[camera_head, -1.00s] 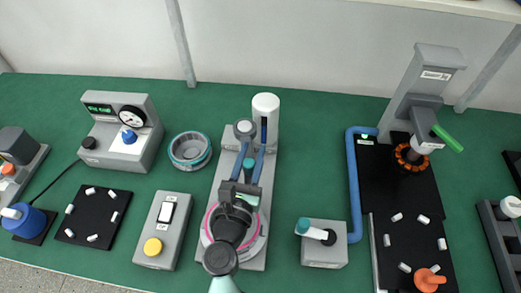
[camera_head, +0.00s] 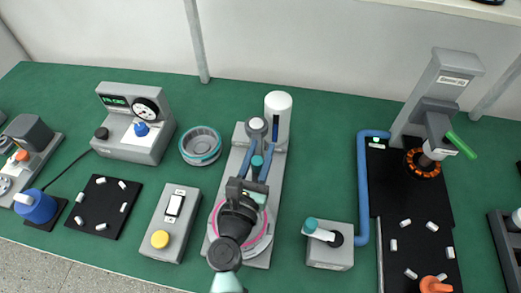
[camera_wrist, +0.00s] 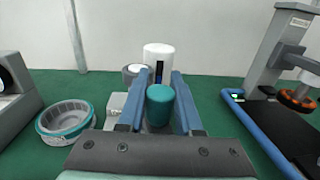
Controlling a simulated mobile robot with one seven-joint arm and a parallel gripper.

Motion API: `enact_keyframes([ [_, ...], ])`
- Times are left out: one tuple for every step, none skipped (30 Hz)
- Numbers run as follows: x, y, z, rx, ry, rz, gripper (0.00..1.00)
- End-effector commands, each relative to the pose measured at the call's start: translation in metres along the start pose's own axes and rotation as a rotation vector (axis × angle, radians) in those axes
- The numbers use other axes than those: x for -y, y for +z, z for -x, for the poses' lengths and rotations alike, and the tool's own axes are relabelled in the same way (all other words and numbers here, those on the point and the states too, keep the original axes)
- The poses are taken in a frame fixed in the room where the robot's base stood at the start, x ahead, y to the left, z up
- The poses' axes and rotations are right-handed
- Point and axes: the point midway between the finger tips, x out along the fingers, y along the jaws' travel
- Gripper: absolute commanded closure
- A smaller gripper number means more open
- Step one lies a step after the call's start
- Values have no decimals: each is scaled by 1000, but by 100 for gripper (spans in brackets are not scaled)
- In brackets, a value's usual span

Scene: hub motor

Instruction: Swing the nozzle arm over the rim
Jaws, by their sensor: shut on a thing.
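My gripper (camera_head: 257,153) reaches over the grey central fixture, its blue fingers on either side of a teal knob (camera_head: 257,162). The wrist view shows the teal knob (camera_wrist: 160,105) upright between the blue fingers. My gripper is shut on it. The knob appears to be the grip of the nozzle arm; the arm itself is mostly hidden. Beyond it stand a grey round post (camera_head: 257,125) and a white cylinder with a blue strip (camera_head: 278,103). The round rim with a pink line (camera_head: 264,228) lies nearer, partly covered by my arm.
Left are a teal-edged round dish (camera_head: 201,147), a box with a yellow button (camera_head: 160,239) and a gauge unit (camera_head: 129,140). Right are a teal-handled box (camera_head: 342,252), a blue tube (camera_head: 362,190) and a tall grey press (camera_head: 437,85). Open green tabletop lies between.

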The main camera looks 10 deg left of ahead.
Motion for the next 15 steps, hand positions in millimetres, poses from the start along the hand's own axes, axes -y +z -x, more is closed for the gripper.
enact_keyframes([
  [2, -7, 3, -13, -7, 2, 100],
  [2, -7, 3, -13, -7, 2, 100],
  [2, -7, 3, -14, -7, 2, 100],
  [2, -7, 3, -14, -7, 2, 100],
  [3, -7, 3, -14, -7, 2, 100],
  [3, -7, 3, -14, -7, 2, 100],
  [3, -7, 3, -14, -7, 2, 100],
  [3, -7, 3, -14, -7, 2, 100],
  [3, -7, 3, -14, -7, 2, 100],
  [3, -7, 3, -14, -7, 2, 100],
  [3, -7, 3, -14, -8, 2, 100],
  [3, -7, 3, -14, -8, 2, 100],
  [3, -7, 3, -14, -8, 2, 61],
  [3, -7, 3, -14, -7, 2, 56],
  [2, -7, 3, -13, -7, 2, 48],
])
